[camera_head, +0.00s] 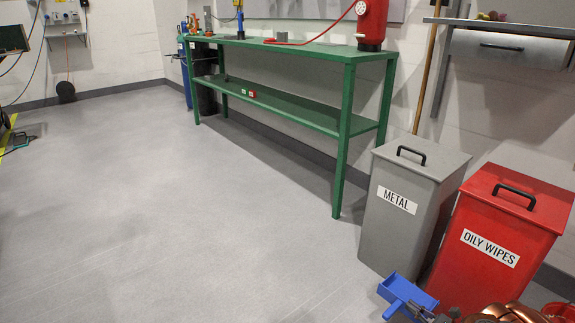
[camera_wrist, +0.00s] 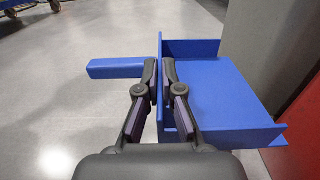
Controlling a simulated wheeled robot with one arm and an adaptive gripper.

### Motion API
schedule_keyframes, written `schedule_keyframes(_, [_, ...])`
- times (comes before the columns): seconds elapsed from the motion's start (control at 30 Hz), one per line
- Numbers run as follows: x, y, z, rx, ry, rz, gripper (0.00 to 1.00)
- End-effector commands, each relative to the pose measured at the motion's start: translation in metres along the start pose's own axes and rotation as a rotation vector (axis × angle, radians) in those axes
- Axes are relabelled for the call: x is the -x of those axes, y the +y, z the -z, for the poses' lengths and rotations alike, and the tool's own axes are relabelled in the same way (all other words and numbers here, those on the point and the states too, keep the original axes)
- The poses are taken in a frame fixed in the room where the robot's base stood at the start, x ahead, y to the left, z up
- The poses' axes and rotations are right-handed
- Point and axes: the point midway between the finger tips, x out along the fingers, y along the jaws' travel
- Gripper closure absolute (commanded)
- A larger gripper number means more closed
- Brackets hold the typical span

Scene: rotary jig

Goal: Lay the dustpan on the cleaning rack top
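The blue dustpan (camera_head: 403,291) is at the bottom right of the head view, in front of the grey bin. In the wrist view the dustpan (camera_wrist: 228,92) has its tray on the right and its handle pointing left. My gripper (camera_wrist: 160,70) has a finger on each side of the tray's wall beside the handle and appears closed on it. In the head view my gripper (camera_head: 420,309) is at the dustpan's near side, partly cut off by the frame. No rack is clearly identifiable; a grey shelf (camera_head: 505,27) at the top right may be it.
A grey METAL bin (camera_head: 398,238) and a red OILY WIPES bin (camera_head: 488,272) stand close by on the right. A wooden pole (camera_head: 425,75) leans on the wall behind them. A green workbench (camera_head: 290,52) runs along the wall. The floor to the left is clear.

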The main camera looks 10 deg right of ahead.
Motion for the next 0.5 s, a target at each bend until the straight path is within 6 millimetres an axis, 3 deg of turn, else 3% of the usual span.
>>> schedule_keyframes(0.03, [-0.011,-0.001,-0.017,0.003,-0.006,-0.009,1.00])
schedule_keyframes(0.5, [-0.095,0.011,-0.124,-0.004,-0.012,-0.085,1.00])
